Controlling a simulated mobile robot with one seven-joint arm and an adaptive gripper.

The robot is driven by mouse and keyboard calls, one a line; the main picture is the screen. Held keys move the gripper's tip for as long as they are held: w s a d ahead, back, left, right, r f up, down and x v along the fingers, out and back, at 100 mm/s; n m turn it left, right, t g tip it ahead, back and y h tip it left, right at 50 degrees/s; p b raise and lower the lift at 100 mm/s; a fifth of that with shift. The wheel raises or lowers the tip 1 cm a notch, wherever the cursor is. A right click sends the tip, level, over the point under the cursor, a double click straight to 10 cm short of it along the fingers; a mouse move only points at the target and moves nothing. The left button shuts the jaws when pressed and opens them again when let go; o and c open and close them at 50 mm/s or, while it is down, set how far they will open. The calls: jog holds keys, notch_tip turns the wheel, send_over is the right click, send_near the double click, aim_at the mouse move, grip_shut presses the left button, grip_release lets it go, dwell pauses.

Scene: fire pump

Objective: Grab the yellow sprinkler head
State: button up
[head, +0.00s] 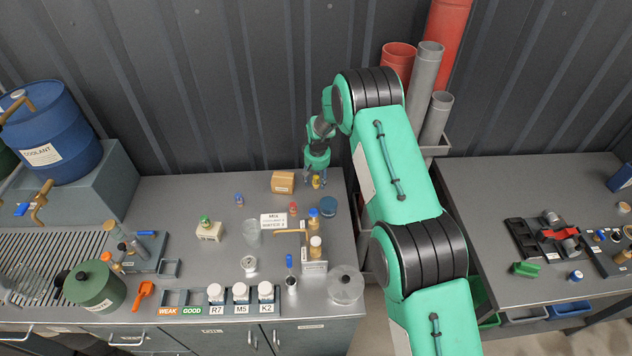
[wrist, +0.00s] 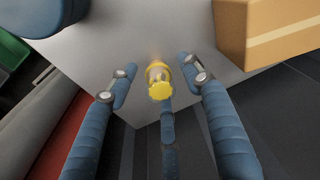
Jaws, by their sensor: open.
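The yellow sprinkler head (head: 316,182) stands on the grey bench near its back right corner in the head view. In the wrist view the yellow sprinkler head (wrist: 159,82) shows from above, with a toothed yellow end toward the camera. My gripper (head: 316,178) is over it, pointing down. In the wrist view my gripper (wrist: 160,85) is open, its blue fingers spread on the left, right and lower side of the sprinkler head. Gaps show between the left and right fingers and the sprinkler head. Whether the lower finger touches it I cannot tell.
A cardboard box (head: 283,182) stands just left of the sprinkler head; it also shows in the wrist view (wrist: 270,30). A dark blue round container (head: 328,206) and a small red-topped piece (head: 293,208) are nearby. The bench edge and wall are close behind.

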aim_at(316, 176)
grip_shut()
jog(key=shift+r, duration=0.15)
jog(key=shift+r+b, duration=0.4)
jog(key=shift+r, duration=4.45)
